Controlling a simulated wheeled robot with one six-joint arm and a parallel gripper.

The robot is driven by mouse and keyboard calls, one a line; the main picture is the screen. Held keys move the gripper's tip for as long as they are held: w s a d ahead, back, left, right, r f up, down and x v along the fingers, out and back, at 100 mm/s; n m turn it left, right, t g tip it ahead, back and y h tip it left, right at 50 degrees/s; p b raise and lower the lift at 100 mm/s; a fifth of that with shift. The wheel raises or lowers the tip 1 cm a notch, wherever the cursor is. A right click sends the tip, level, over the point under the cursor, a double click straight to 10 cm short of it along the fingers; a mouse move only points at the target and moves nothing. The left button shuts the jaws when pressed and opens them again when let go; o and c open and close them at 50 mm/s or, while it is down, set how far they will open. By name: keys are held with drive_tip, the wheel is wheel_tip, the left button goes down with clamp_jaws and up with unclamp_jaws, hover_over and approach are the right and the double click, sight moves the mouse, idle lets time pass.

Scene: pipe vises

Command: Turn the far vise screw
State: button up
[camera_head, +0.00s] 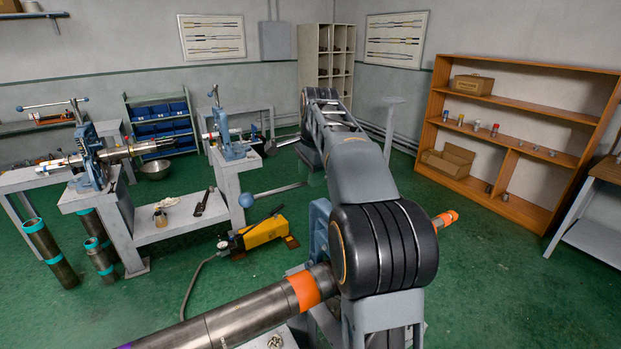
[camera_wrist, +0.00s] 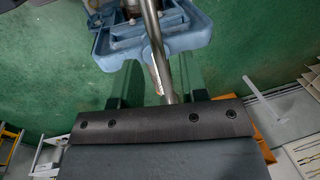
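My gripper (camera_head: 268,146) is just right of this vise, small and partly hidden by my own arm. In the wrist view a blue vise body (camera_wrist: 185,42) fills the top, and a steel bar (camera_wrist: 154,45) runs down from it. My gripper (camera_wrist: 157,82) is open there, its two dark fingers on either side of the bar with gaps showing. The bar's lower end is hidden behind the gripper body.
Another blue vise (camera_head: 92,160) holds a pipe at the left. A large steel pipe (camera_head: 260,308) with an orange band lies in front. A yellow pump (camera_head: 262,233) and upright pipes (camera_head: 50,250) stand on the green floor. A wooden shelf (camera_head: 510,130) is at the right.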

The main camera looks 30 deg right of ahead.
drive_tip(key=shift+w+f, duration=0.1)
drive_tip(key=shift+f, duration=0.4)
drive_tip(key=shift+c, duration=0.3)
clamp_jaws()
